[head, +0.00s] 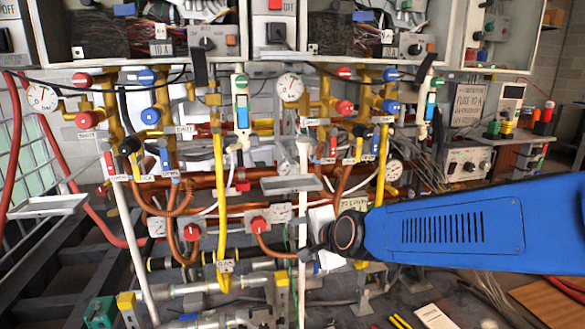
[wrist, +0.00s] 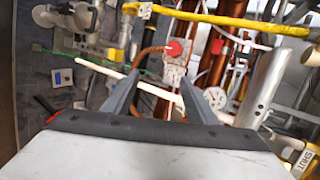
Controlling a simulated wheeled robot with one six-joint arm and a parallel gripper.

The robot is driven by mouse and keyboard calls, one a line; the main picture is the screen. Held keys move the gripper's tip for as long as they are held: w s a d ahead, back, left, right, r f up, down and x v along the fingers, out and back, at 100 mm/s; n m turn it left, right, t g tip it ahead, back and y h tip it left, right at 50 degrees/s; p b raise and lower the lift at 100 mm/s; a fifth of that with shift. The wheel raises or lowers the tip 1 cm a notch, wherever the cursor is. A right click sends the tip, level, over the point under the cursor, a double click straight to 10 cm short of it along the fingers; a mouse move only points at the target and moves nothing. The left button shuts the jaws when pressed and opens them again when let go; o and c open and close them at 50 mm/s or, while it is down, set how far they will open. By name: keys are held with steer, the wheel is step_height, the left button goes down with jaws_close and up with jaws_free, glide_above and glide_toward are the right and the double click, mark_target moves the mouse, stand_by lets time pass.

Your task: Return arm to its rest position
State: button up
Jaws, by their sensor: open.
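My gripper shows in the wrist view (wrist: 160,70), with two grey fingers spread apart and nothing between them. Beyond the fingers is a red knob (wrist: 177,48) on a grey bracket with a copper pipe. In the head view my blue arm (head: 470,228) reaches in from the right edge toward the lower middle of the pipework. My gripper is small and partly hidden there, beside the dark wrist joint, so its fingers are not clear. It is in front of the lower pipes, right of a red knob (head: 259,225). Contact with the pipes cannot be judged.
A yellow gas pipe (head: 221,190) and a white pipe (head: 303,200) run vertically near my gripper. A side shelf with instruments (head: 470,160) stands at right. A metal tray (head: 48,206) juts out at left.

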steer(key=s+d+f+n+g+h, duration=0.2)
steer(key=s+d+n, duration=0.4)
steer(key=s+d, duration=0.7)
steer(key=s+d+f+n+g+h, duration=0.3)
steer(key=s+d+n, duration=0.3)
steer(key=s+d, duration=0.7)
steer(key=shift+d+n+h, duration=0.3)
steer(key=shift+d, duration=0.15)
steer(key=shift+f, duration=0.1)
